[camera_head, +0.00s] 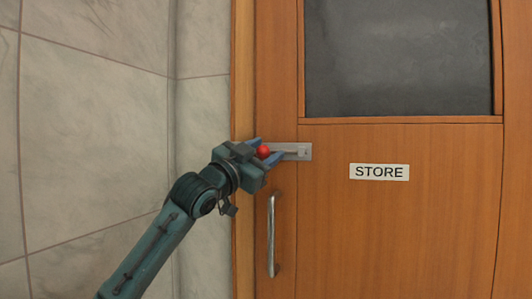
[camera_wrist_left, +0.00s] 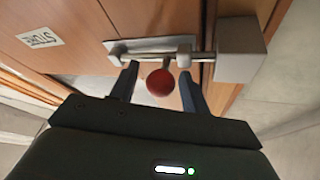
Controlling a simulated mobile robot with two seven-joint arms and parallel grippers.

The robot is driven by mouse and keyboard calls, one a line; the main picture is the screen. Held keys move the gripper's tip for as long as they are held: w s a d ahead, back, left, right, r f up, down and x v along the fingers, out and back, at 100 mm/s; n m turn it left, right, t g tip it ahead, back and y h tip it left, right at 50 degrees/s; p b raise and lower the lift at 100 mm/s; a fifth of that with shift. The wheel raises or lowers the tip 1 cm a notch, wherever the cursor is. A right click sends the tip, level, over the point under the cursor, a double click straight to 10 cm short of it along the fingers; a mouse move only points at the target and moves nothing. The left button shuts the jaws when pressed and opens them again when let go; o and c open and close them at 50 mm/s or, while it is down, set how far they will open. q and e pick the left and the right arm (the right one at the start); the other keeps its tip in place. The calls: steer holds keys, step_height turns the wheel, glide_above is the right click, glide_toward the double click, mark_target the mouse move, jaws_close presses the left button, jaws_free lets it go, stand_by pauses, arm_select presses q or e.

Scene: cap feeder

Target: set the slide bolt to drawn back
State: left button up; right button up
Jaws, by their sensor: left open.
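The slide bolt has a pale metal plate (camera_head: 300,151) on the door, left of the STORE sign. Its red ball knob (camera_head: 263,152) also shows in the left wrist view (camera_wrist_left: 160,82). In that view the thin rod (camera_wrist_left: 203,55) runs from the plate across the door edge to a grey keeper block (camera_wrist_left: 240,50), and appears to reach it. My left gripper (camera_head: 269,148) is open at the bolt, its blue fingers on either side of the knob with visible gaps in the wrist view. The keeper is hidden behind the gripper in the head view. My right gripper is not in view.
A vertical metal handle (camera_head: 271,235) stands out from the door just below my left gripper. The wooden door (camera_head: 400,240) has a dark window panel (camera_head: 400,58) and a STORE sign (camera_head: 379,172). A tiled wall (camera_head: 90,120) is at the left.

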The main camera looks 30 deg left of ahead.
arm_select(q)
steer(key=shift+c, duration=0.4)
jaws_close()
steer(key=d, duration=0.1)
steer(key=d+p, duration=0.1)
steer(key=d, duration=0.1)
steer(key=shift+w+r, duration=0.1)
steer(key=shift+w, duration=0.25)
steer(key=shift+d, duration=0.3)
